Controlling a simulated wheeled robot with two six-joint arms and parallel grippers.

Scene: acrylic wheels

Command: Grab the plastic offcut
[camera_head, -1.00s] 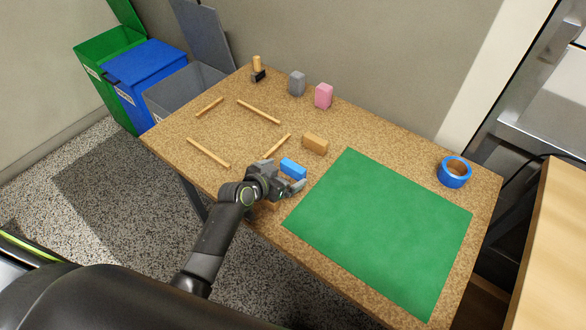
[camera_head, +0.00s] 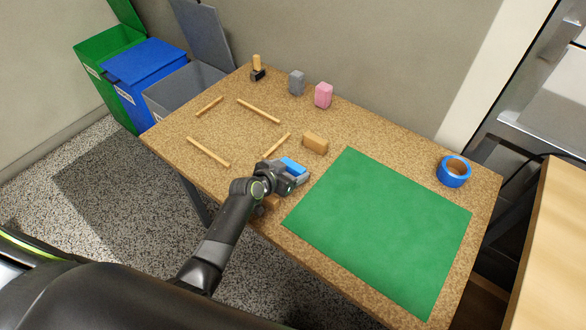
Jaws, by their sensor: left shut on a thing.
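The plastic offcut looks to be the small blue block (camera_head: 292,164) on the cork-coloured table, just left of the green mat's upper left part. My left gripper (camera_head: 297,171) is at the block, its fingers shut on it. The gripper covers the block's near side, so only its blue top and far edge show. I cannot tell whether the block still touches the table. My right gripper is not in view.
The table (camera_head: 225,112) holds several wooden sticks (camera_head: 258,111), a tan block (camera_head: 315,143), grey (camera_head: 297,83) and pink (camera_head: 324,95) blocks, and a blue tape roll (camera_head: 454,171). A green mat (camera_head: 385,230) covers the right part. Green, blue (camera_head: 145,75) and grey bins stand at the left.

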